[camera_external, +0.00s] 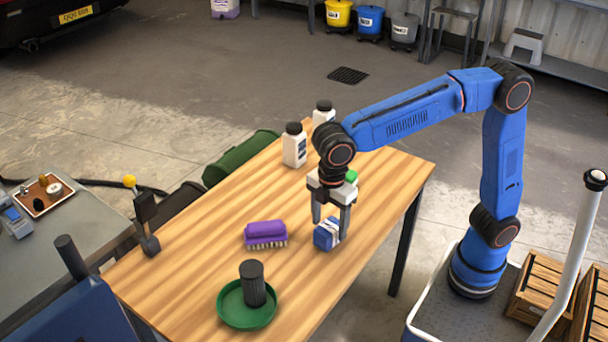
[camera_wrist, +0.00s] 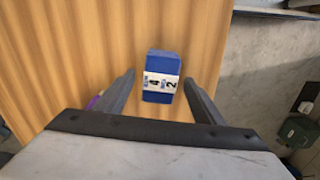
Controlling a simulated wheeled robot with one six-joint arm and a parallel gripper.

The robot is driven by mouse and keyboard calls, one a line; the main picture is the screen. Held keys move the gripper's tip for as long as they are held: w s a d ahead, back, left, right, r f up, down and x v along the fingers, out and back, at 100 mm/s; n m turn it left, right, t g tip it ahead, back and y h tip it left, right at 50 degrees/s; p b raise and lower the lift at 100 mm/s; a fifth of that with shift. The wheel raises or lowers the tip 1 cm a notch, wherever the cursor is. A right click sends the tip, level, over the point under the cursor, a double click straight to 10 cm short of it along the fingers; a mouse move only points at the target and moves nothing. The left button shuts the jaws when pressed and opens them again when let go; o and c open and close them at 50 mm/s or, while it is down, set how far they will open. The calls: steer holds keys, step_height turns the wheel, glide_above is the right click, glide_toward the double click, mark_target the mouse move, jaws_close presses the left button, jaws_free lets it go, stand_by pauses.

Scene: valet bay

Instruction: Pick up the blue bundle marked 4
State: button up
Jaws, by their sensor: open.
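The blue bundle (camera_external: 325,238) with a white band lies on the wooden table, right of the purple brush. In the wrist view the blue bundle (camera_wrist: 162,63) stands out against the wood, and its white label shows a 4 and a 2. My gripper (camera_external: 330,222) points down over it with the jaws open. In the external view the fingers reach down around or just above the bundle. In the wrist view it appears between the two fingers, with gaps on both sides. I cannot tell the exact height gap.
A purple brush (camera_external: 266,232) lies left of the bundle. A green dish (camera_external: 232,311) holding a black cylinder (camera_external: 253,284) is at the front. White bottles (camera_external: 294,150) stand farther back. The table's right side is bare.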

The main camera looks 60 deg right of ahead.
steer(key=shift+f, duration=1.05)
steer(key=c, duration=1.2)
steer(key=shift+c, duration=0.2)
